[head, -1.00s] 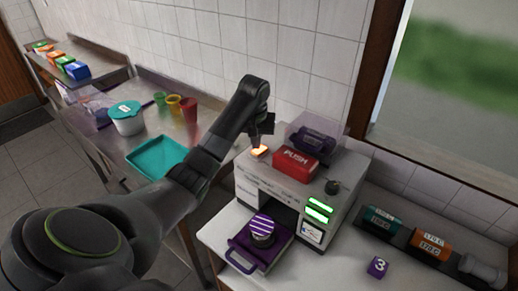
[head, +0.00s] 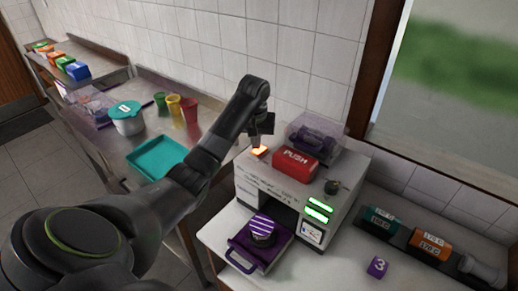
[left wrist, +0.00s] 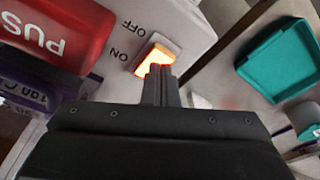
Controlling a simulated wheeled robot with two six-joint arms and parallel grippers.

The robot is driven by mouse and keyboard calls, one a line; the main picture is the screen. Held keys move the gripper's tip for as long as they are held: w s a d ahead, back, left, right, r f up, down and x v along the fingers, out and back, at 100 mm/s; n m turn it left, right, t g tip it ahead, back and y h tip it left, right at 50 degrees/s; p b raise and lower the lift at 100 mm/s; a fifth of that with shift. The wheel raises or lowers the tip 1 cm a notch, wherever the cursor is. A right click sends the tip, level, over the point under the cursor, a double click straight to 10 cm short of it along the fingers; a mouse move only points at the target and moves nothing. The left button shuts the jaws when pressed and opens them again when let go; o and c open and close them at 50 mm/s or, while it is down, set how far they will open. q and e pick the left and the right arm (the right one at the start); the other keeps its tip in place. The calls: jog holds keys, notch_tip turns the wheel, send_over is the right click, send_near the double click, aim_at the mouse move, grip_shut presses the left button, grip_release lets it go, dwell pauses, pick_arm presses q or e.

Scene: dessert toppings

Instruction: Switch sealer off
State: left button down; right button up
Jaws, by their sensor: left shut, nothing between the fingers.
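The sealer (head: 262,187) is a pale grey box on the table at the right. Its rocker switch (head: 260,151) on the top left glows orange. In the left wrist view the lit switch (left wrist: 154,55) has ON and OFF printed beside it. My left gripper (head: 262,143) is shut and empty, its fingertips at the switch. Two green displays (head: 317,210) on the sealer's front are lit. My right gripper is not in view.
A red PUSH block (head: 295,163) sits on the sealer beside the switch. A purple tray (head: 237,257) holding a striped cup (head: 262,228) sticks out in front. A teal tray (head: 157,158) lies on the left counter.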

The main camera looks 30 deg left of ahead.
pick_arm(q)
jog(key=shift+f, duration=0.95)
dwell(0.6)
